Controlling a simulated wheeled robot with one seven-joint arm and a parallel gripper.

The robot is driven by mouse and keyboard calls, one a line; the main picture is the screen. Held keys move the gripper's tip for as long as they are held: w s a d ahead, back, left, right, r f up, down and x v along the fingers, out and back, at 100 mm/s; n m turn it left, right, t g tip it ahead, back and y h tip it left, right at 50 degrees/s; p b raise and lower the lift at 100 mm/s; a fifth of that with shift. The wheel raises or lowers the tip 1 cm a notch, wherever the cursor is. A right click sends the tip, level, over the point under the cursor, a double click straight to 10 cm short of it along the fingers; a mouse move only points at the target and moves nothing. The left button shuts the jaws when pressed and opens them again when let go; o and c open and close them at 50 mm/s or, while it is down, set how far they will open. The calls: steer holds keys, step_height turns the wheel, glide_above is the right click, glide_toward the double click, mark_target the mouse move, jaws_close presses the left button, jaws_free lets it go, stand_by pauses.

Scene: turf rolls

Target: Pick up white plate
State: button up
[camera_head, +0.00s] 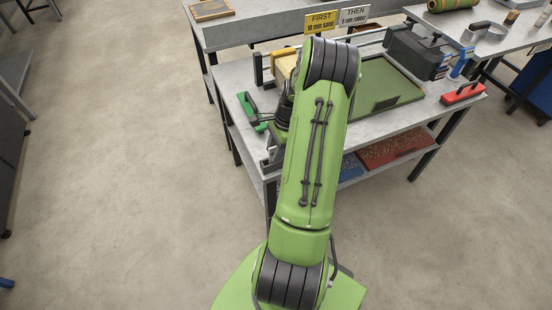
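A white plate (354,15) lettered "THEN 5 mm rubber" stands upright at the back of the near workbench. It is just right of a yellow plate (320,22) lettered "FIRST 10 mm sand". My green arm rises through the middle of the view and bends down over the left part of the bench. Dark parts at its end, at my gripper (264,118), show left of the arm, near a green block. My arm link partly hides the end, and the finger state is unclear. My gripper is in front of and left of the white plate, well apart from it.
The near bench (238,80) holds a green tray (375,85), a yellow block (285,65), a green block (249,106), a dark grey machine (418,52) and a red-handled tool (463,93). Bins of granules (395,147) sit on its lower shelf. The floor at left is clear.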

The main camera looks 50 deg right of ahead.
steer(key=shift+w+f, duration=0.1)
steer(key=shift+f, duration=0.3)
steer(key=shift+r, duration=0.1)
jaws_close()
steer(key=shift+r, duration=0.1)
